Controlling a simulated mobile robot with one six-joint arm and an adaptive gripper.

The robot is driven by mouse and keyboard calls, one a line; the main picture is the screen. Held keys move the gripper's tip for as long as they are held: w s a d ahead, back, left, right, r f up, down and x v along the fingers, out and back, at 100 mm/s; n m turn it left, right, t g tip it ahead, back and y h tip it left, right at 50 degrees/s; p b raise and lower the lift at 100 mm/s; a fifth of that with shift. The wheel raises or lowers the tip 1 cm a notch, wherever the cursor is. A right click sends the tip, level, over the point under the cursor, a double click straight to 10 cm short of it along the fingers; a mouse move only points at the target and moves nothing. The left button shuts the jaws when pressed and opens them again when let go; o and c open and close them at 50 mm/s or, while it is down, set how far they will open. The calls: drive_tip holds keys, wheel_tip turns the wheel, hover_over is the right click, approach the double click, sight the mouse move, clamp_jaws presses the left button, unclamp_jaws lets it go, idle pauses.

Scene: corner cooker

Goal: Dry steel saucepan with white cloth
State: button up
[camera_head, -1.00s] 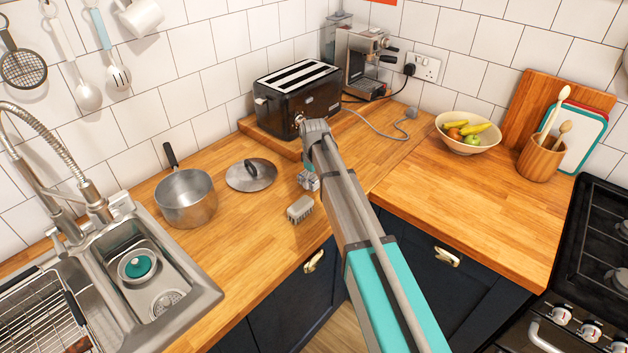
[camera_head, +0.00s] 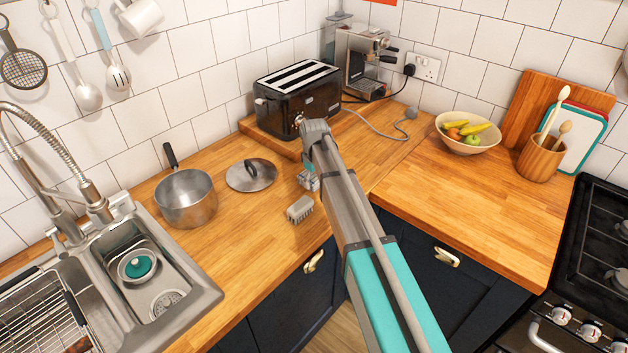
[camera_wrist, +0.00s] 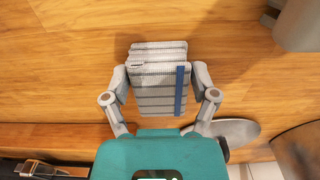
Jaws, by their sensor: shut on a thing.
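The steel saucepan (camera_head: 187,203) stands upright on the wooden counter, right of the sink, with its dark handle toward the wall. My gripper (camera_head: 308,181) points down over the counter near its front edge, right of the saucepan. The white cloth (camera_head: 300,209) is a folded block with grey stripes. In the wrist view the cloth (camera_wrist: 158,85) also shows a blue stripe and sits between the two fingers of my gripper (camera_wrist: 160,76), which are shut on its sides. I cannot tell if the cloth touches the counter. It is well apart from the saucepan. The saucepan's inside is partly visible.
A steel lid (camera_head: 251,175) lies between saucepan and gripper, toward the wall. The black toaster (camera_head: 298,98) stands on a board (camera_head: 262,134) behind my arm. The sink (camera_head: 192,287) is at left. A fruit bowl (camera_head: 468,142) and hob (camera_head: 600,235) are at right.

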sight(314, 179)
drive_tip(key=shift+r, duration=0.1)
drive_tip(key=shift+r+p, duration=2.95)
drive_tip(key=shift+p, duration=0.1)
